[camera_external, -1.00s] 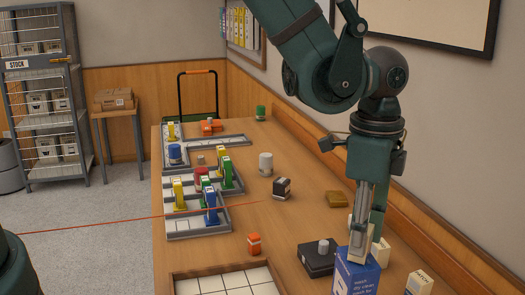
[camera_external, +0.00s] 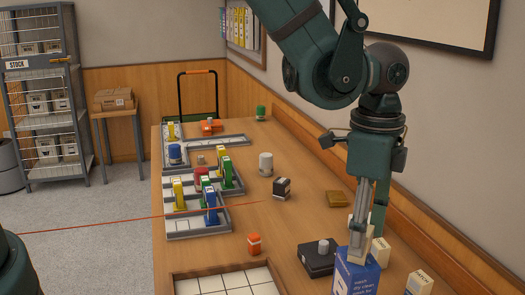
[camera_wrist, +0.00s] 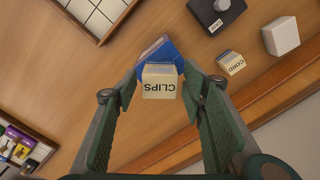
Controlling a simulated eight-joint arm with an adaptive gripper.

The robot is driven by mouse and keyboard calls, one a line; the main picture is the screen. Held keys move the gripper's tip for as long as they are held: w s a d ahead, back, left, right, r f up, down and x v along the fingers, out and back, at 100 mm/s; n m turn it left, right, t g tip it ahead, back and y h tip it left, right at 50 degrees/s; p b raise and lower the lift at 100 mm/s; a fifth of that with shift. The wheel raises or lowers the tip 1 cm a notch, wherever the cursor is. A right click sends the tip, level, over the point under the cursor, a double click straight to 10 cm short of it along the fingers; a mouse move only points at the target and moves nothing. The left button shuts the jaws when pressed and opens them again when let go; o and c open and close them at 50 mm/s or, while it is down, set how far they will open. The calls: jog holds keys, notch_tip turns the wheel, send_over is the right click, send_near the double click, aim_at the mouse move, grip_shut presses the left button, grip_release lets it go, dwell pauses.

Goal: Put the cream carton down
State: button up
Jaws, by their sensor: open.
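The cream carton, lettered CLIPS (camera_wrist: 160,85), is between my two green fingers in the wrist view, with a gap on each side. It appears to stand on the top of the blue box (camera_wrist: 158,50), though its contact underneath is hidden. In the external view the cream carton (camera_external: 356,257) shows just above the blue box (camera_external: 358,277), at my fingertips. My gripper (camera_external: 367,246) points down around the carton and is open. The far side of the carton is hidden in the external view.
A black box (camera_external: 313,260) with a light knob stands beside the blue box. A carton lettered CORD (camera_wrist: 231,63) and a pale block (camera_wrist: 281,37) stand close by. An orange-red piece (camera_external: 254,243) and gridded tray (camera_external: 215,281) are to the left. The wall runs along the right.

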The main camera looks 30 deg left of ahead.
notch_tip(320, 180, up, 11)
jog(key=shift+r, duration=0.2)
dwell(0.6)
dwell(0.5)
jog(key=w+a+r+n+t, duration=0.1)
jog(key=a+r+n, duration=0.25)
jog(key=a, duration=0.55)
jog(key=w+a+r+n+t+h, duration=0.1)
jog(key=a+r+n, duration=0.1)
jog(key=a+r, duration=0.5)
jog(key=w+a+r+n+t, duration=0.1)
jog(key=a+r+n, duration=0.15)
jog(key=a, duration=0.95)
jog(key=s+a+n+t, duration=0.1)
jog(key=s+a+n, duration=0.2)
jog(key=a, duration=0.4)
jog(key=s+a+r+n+t, duration=0.1)
jog(key=s+a+n, duration=0.2)
jog(key=a, duration=0.4)
jog(key=s+a+r+n+t+y, duration=0.1)
jog(key=s+a+n, duration=0.3)
jog(key=a, duration=0.4)
jog(key=shift+s+t, duration=0.4)
jog(key=shift+t, duration=0.2)
